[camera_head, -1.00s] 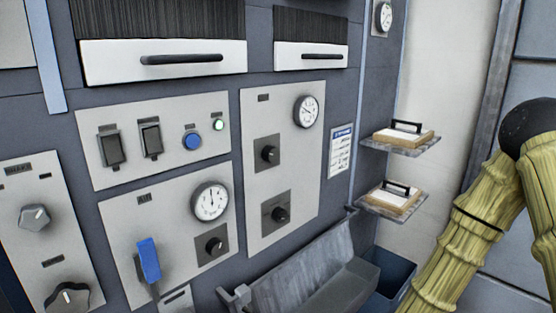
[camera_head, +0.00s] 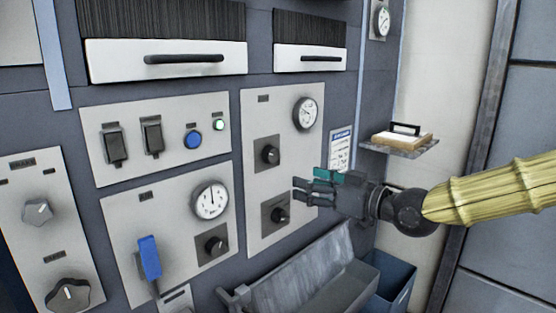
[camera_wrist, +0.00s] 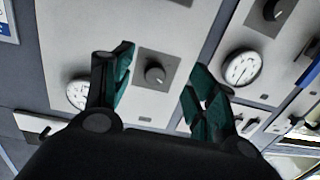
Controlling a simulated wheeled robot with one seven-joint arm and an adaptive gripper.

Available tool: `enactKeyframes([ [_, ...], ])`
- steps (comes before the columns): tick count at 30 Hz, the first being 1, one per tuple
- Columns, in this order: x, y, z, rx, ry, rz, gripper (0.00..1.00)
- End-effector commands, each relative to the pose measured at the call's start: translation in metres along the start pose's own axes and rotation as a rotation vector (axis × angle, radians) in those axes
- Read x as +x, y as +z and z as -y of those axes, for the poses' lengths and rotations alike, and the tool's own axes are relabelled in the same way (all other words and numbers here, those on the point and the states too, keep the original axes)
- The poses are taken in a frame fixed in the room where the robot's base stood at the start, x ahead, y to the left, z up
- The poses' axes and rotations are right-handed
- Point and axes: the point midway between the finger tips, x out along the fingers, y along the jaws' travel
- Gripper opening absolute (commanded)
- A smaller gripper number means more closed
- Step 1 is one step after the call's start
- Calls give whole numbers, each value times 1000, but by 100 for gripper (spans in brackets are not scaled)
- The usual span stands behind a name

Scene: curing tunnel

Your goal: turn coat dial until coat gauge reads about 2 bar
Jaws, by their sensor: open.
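The right-hand panel (camera_head: 283,95) carries a small round gauge (camera_head: 306,114) at its top, with an upper black dial (camera_head: 270,155) and a lower black dial (camera_head: 280,214) below. Its label is too small to read, so I cannot confirm which dial is the coat dial. The gauge reading is also too small to tell. My gripper (camera_head: 298,189) is open and empty, in front of this panel's right side, between the two dials' heights. In the wrist view, the upper dial (camera_wrist: 156,74) shows between the open fingers, beyond them, and the gauge (camera_wrist: 77,93) is partly hidden by the left finger.
The neighbouring panel has a larger gauge (camera_head: 210,201), a black dial (camera_head: 214,245) and a blue lever (camera_head: 149,257). A grey trough (camera_head: 310,277) juts out below. A shelf (camera_head: 400,148) with a block stands at right, behind my arm.

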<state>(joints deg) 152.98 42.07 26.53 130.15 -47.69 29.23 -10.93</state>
Motion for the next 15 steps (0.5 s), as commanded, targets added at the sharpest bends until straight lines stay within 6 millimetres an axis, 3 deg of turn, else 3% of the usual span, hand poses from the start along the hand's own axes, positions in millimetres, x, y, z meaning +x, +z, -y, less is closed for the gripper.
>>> enactKeyframes([
  [3, -6, -28, 1, -43, -7, -43, 58],
  [6, -7, -38, 2, -61, -10, -59, 58],
  [15, 13, -44, 2, -67, -13, -61, 58],
])
